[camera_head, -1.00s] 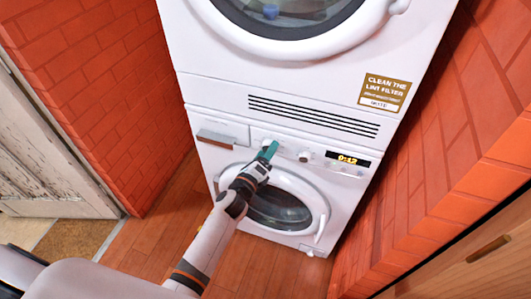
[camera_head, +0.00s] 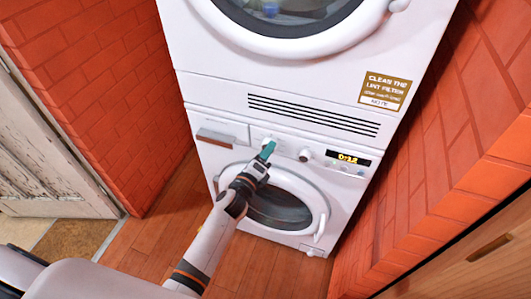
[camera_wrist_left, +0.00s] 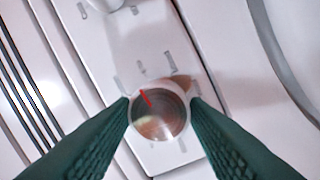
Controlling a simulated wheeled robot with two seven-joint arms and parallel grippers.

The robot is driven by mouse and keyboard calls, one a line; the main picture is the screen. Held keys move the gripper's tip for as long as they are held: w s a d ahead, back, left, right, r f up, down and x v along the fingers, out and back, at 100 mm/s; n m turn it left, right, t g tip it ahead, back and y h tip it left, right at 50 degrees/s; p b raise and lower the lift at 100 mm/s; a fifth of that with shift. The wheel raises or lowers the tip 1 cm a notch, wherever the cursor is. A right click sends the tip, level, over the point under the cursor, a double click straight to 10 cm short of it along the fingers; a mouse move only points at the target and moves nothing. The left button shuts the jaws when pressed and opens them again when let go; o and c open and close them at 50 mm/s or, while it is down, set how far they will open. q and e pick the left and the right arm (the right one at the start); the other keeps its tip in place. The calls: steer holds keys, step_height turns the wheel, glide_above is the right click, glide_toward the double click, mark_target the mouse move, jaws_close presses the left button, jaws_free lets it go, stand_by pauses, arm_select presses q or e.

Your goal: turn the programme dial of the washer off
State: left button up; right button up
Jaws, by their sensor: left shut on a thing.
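The washer (camera_head: 325,243) is the lower white machine, with its round door facing me. Its programme dial (camera_wrist_left: 159,112) is a round knob with a red pointer line, seen end-on in the left wrist view. The line points to the upper left there, among grey marks on the panel. My left gripper (camera_head: 267,150) reaches the control panel from below. Its green fingers (camera_wrist_left: 160,108) are shut on the dial, one on each side. In the head view the fingers largely hide the dial. My right gripper is not in view.
A second knob (camera_head: 304,156) sits right of the dial, then a lit display (camera_head: 348,158). A drawer (camera_head: 222,132) is at the panel's left. A dryer (camera_head: 215,75) stands on top. Brick walls (camera_head: 105,80) close in both sides.

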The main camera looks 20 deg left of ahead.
arm_select(q)
steer(key=shift+d+f+n+t+y+b, duration=0.15)
steer(key=shift+n+t+y, duration=0.15)
steer(key=shift+n, duration=2.65)
steer(key=shift+a+r+n+t+y+b, duration=0.15)
steer(key=shift+n+y, duration=0.3)
steer(key=shift+n, duration=2.55)
steer(key=shift+d+f+n+t+y+b, duration=0.15)
steer(key=shift+n+t+y, duration=0.15)
steer(key=shift+n, duration=2.65)
steer(key=o, duration=1)
steer(key=shift+c, duration=0.2)
steer(key=s+f, duration=0.1)
steer(key=s, duration=1.1)
steer(key=shift+f, duration=0.15)
